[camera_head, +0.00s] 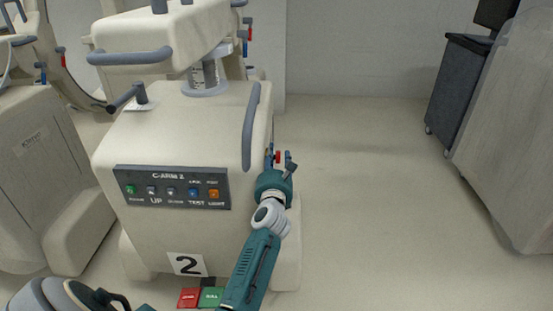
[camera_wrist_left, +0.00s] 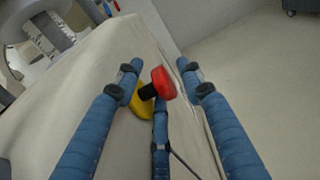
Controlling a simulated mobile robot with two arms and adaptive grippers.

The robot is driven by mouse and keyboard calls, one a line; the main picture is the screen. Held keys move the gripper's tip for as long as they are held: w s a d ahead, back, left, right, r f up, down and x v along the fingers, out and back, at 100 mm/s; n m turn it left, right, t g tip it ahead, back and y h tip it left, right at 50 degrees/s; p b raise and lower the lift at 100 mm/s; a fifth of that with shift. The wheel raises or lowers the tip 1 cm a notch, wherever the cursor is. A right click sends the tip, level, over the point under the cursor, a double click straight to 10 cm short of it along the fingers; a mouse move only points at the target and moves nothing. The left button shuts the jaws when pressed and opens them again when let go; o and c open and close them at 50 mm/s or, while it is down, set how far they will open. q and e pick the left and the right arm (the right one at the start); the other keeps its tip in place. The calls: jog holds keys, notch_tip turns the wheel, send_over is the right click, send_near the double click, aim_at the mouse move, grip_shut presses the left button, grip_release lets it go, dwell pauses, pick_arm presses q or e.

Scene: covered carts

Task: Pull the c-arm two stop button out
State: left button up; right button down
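The C-arm two unit (camera_head: 180,130) is a cream cabinet marked with a black 2, left of centre in the head view. Its stop button (camera_wrist_left: 163,83) is a red knob on a dark stem over a yellow base (camera_wrist_left: 142,102) in the left wrist view. In the head view a small red spot (camera_head: 277,155) shows at the cabinet's right side, beside my left gripper (camera_head: 288,161). That gripper is open in the left wrist view (camera_wrist_left: 161,80), with blue fingers around the knob. The middle finger is close to the knob's underside; I cannot tell whether it touches. My right gripper is out of view.
A grey handle (camera_head: 251,127) runs down the cabinet edge above my gripper. The front has a button panel (camera_head: 171,187) and red and green pedals (camera_head: 200,298). Other covered carts stand left and right. The floor (camera_head: 370,190) right of the cabinet is clear.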

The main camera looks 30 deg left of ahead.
pick_arm(q)
grip_shut()
jog(key=shift+w+d, duration=0.5)
jog(key=shift+d, duration=0.3)
grip_release()
jog(key=shift+d, duration=0.1)
jog(key=v, duration=0.7)
jog(key=shift+d, duration=0.15)
jog(key=shift+s, duration=0.15)
